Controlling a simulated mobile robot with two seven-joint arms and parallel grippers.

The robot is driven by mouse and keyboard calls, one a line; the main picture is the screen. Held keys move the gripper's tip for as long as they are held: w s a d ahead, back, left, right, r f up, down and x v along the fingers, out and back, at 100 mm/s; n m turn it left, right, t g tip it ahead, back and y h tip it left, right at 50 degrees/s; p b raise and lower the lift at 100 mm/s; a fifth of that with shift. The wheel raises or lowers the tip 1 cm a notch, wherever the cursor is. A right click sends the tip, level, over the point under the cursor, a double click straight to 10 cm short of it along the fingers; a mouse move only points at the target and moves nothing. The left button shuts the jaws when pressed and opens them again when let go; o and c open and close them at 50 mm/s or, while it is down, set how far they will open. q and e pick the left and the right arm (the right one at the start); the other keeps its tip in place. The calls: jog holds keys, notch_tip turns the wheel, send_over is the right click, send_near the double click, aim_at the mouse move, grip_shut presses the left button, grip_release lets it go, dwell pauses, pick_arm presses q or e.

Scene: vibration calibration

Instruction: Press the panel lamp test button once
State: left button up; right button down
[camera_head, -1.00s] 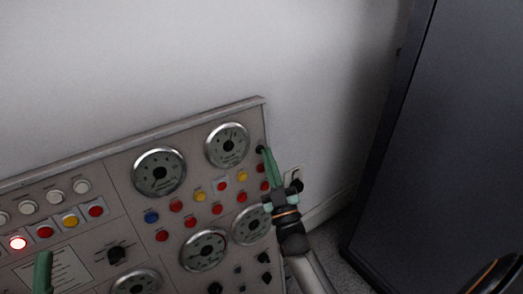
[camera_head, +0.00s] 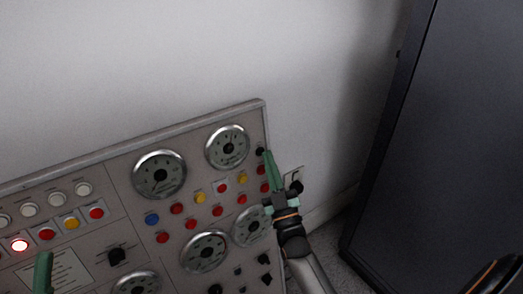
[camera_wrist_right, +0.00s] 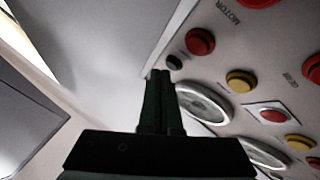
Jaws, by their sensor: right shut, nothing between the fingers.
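The control panel (camera_head: 112,172) fills the lower left of the head view. A small black button (camera_head: 260,151) sits near its upper right edge and also shows in the wrist view (camera_wrist_right: 174,62). I cannot read its label, so I cannot confirm it is the lamp test button. My right gripper (camera_head: 267,154) is shut and empty, with its green fingertips right beside this black button. In the wrist view the fingertips (camera_wrist_right: 160,75) are just below it; contact cannot be told. A green finger of my left gripper (camera_head: 43,272) shows at the lower left, over the panel.
Several red, yellow and blue buttons and round gauges (camera_head: 158,174) cover the panel. One red lamp (camera_head: 19,245) at the left glows brightly. A wall socket (camera_head: 297,179) is right of the panel. A dark cabinet (camera_head: 440,150) stands at the right.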

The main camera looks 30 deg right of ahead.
jog(key=shift+s+r, duration=0.1)
jog(key=shift+s, duration=0.25)
jog(key=s+p, duration=0.2)
jog(key=s, duration=0.1)
jog(key=s+r+p, duration=0.1)
jog(key=s, duration=0.1)
jog(key=shift+d, duration=0.25)
dwell(0.7)
